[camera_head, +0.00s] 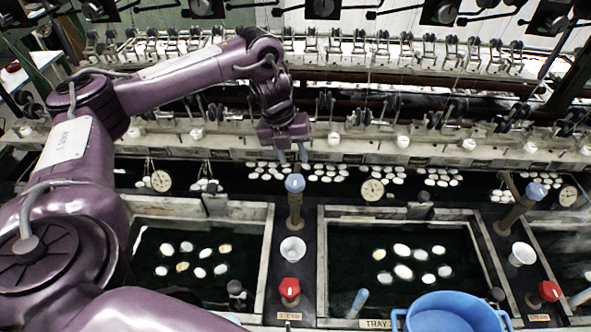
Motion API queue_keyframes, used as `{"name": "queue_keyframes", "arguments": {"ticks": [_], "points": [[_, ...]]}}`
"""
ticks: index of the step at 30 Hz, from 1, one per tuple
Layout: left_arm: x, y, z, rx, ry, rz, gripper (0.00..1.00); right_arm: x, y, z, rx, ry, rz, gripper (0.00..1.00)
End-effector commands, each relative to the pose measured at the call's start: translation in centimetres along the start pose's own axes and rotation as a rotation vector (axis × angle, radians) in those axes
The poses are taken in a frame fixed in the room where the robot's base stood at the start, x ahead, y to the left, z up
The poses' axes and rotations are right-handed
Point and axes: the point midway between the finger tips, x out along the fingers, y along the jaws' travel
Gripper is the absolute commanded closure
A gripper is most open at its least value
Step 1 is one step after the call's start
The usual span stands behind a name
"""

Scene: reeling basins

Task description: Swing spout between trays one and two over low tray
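My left gripper (291,156) hangs at the middle of the picture, pointing down, with its two fingers apart and nothing between them. Just below the fingertips is the blue top of a spout (294,184) on a brown upright post between two trays. I cannot tell whether the fingers touch it. The left tray (200,209) and the middle tray (400,212) hold dark water with several white cocoons. Which tray stands low is not clear. A second blue-topped spout (536,191) stands between the middle and right trays. My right gripper is out of view.
Red knobs (289,288) (547,291) and white cups (293,249) (522,253) sit on the dividers. A blue tub (445,312) stands at the front. Round gauges (372,190) and a cocoon trough lie behind the trays, with reeling machinery beyond.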

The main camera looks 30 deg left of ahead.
Motion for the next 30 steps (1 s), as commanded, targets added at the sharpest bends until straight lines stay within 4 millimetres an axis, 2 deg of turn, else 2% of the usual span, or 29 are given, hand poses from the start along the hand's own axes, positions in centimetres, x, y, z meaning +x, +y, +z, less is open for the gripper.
{"name": "queue_keyframes", "arguments": {"ticks": [1,5,9,12,19,23,30], "points": [[0.4,0.8,-0.2,-0.014,0.007,0.011,0.62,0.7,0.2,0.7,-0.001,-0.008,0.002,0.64],[1.0,1.4,-0.5,-0.025,0.018,0.022,0.62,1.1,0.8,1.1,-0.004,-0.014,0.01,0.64],[3.1,1.5,-0.6,-0.027,0.021,0.023,0.62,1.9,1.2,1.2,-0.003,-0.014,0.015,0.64],[4.2,1.4,-0.6,-0.026,0.02,0.025,0.62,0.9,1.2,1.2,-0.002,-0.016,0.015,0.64],[7.1,1.4,-0.6,-0.026,0.018,0.023,0.62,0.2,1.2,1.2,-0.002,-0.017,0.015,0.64],[7.8,1.4,-0.6,-0.026,0.017,0.022,0.62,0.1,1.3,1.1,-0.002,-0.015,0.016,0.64],[7.9,1.4,-0.6,-0.025,0.016,0.022,0.62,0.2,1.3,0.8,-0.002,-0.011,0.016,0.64]]}}
